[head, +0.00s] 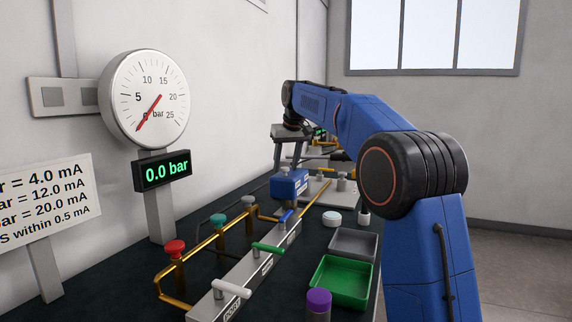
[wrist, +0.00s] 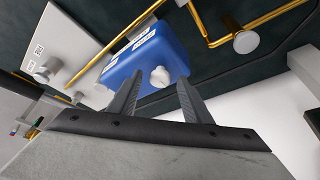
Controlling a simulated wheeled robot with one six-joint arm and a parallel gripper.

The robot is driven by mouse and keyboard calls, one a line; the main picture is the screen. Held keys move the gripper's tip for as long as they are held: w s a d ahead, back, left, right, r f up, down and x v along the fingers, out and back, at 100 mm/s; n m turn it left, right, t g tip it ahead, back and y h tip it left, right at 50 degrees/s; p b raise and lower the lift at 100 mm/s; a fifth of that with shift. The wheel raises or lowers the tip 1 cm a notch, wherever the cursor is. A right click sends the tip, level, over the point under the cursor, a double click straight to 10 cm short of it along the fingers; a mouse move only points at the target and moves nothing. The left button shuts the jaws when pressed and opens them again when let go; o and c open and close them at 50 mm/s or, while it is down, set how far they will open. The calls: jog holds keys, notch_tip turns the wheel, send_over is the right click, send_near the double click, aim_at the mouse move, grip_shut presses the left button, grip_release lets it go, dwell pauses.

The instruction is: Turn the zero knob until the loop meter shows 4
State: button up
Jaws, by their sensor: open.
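The blue transmitter box (head: 290,186) stands on the bench under my gripper (head: 290,160), and it also shows in the wrist view (wrist: 150,58). A pale round knob (wrist: 160,76) on the box, which looks like the zero knob, sits between my fingertips in the wrist view. My fingers are apart, one on each side of it, with gaps showing; I cannot tell their exact height against the knob. The loop meter's reading cannot be made out; a small green display (head: 320,131) behind my arm is mostly hidden.
A round gauge (head: 146,98) points near 0, and its display (head: 163,170) reads 0.0 bar. A sign (head: 47,210) lists mA values. A valve manifold (head: 245,270) with brass pipes, a green tray (head: 343,282), a grey tray (head: 353,244) and a purple-capped item (head: 318,302) stand nearer.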

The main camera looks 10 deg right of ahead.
jog(key=shift+c, duration=0.7)
jog(key=c, duration=0.9)
jog(key=m, duration=0.1)
jog(key=m+h, duration=0.1)
jog(key=m, duration=0.2)
jog(key=shift+a+m+h, duration=0.25)
jog(key=shift+m+h, duration=0.05)
jog(key=shift+h, duration=0.1)
jog(key=m+h, duration=0.1)
jog(key=m, duration=0.4)
jog(key=shift+w+a+g+h, duration=0.15)
jog(key=shift+g+h, duration=0.25)
jog(key=o, duration=1)
